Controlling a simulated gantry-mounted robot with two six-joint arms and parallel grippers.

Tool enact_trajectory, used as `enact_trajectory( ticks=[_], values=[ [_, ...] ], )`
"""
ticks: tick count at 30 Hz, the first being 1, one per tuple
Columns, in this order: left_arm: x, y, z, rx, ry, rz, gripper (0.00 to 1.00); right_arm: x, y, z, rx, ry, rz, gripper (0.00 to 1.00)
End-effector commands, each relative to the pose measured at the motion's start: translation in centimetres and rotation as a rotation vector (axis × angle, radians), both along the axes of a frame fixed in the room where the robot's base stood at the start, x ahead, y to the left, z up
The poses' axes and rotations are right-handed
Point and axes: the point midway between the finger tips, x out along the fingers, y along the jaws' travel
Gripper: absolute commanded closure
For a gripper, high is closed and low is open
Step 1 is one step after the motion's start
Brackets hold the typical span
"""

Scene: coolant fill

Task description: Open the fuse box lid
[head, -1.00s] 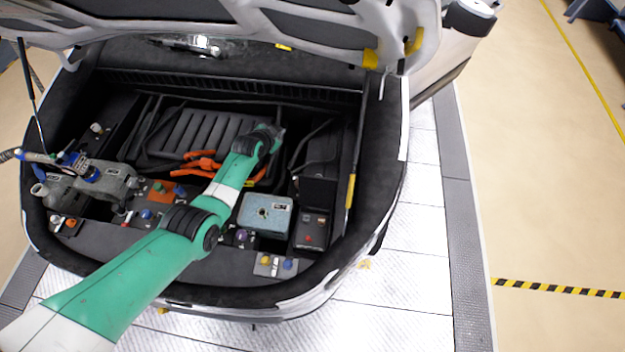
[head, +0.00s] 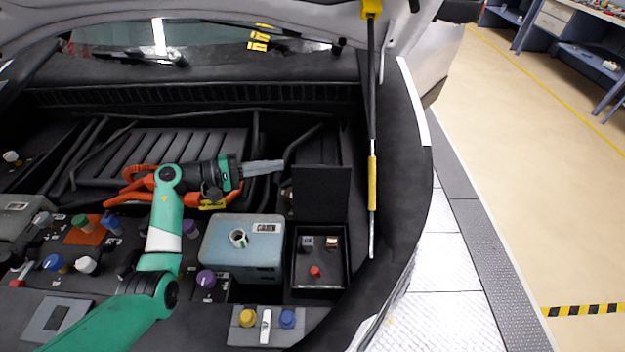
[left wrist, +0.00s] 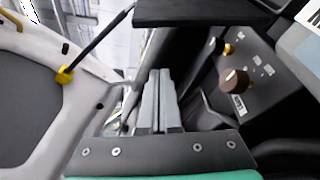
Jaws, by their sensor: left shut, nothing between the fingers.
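The fuse box (head: 320,283) is a small black open-topped box at the right of the bay in the head view. Its black lid (head: 321,194) stands upright at its back edge, so the inside shows, with a red knob (head: 315,271) and small dark and brass parts. My left gripper (head: 280,166) is shut and empty, its grey fingers pointing right, just left of the lid's upper part. I cannot tell whether they touch it. The grey fingers also show in the left wrist view (left wrist: 160,88), below a dark flat panel that looks like the lid (left wrist: 200,12). My right gripper is not in view.
A pale blue reservoir (head: 242,250) with an open neck stands left of the fuse box. Yellow and blue caps (head: 268,318) sit in front. Orange cables (head: 130,190) lie behind my left arm. A gas strut (head: 372,150) rises at the right.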

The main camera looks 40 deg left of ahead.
Motion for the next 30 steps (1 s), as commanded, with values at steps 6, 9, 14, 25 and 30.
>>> enact_trajectory(
  ticks=[6,9,14,25,30],
  values=[
    [1.4,-0.8,0.0,-0.005,-0.001,-0.002,1.00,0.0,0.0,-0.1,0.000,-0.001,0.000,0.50],
    [3.0,-1.7,-0.3,-0.006,0.000,-0.004,1.00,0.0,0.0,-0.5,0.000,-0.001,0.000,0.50],
    [5.9,-3.3,-0.7,-0.008,-0.001,-0.004,1.00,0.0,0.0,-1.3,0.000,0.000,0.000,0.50],
    [7.3,-6.2,0.1,-0.007,-0.003,0.001,1.00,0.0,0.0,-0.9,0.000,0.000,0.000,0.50],
    [6.3,-7.1,0.4,-0.008,-0.003,0.001,1.00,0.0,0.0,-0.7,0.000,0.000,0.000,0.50]
  ],
)
